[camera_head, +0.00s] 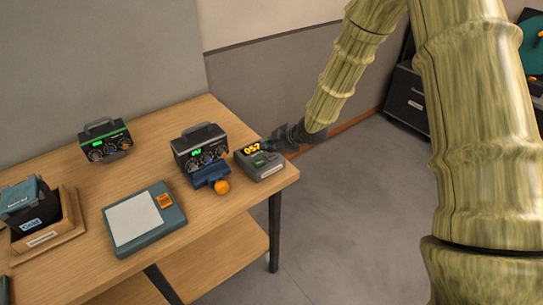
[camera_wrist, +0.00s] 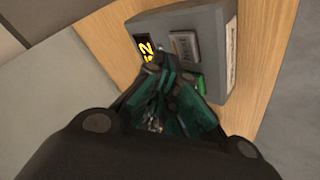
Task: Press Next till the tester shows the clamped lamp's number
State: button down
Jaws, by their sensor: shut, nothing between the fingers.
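The tester (camera_head: 270,170) is a grey box at the table's right end, with a yellow lit display (camera_head: 252,149). The display seems to start with 05; its last digit is hard to read.
A second dark unit (camera_head: 106,143) stands at the back left. A flat blue-grey pad (camera_head: 143,217) with an orange label lies in front. A black box (camera_head: 35,214) sits in a wooden tray (camera_head: 72,222) at the far left. The table (camera_head: 165,160) is bare between them.

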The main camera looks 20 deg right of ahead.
aim_at(270, 157)
jog(key=shift+f, duration=0.2)
dwell(0.5)
jog(key=shift+f, duration=0.25)
jog(key=shift+f+b, duration=0.3)
jog(key=shift+b, duration=0.1)
dwell(0.9)
jog(key=shift+r, duration=0.1)
jog(key=shift+r+p, duration=0.6)
jog(key=shift+r, duration=0.05)
jog(key=shift+r, duration=0.1)
jog(key=shift+r+p, duration=1.85)
jog(key=shift+r, duration=0.6)
jog(key=shift+f, duration=0.1)
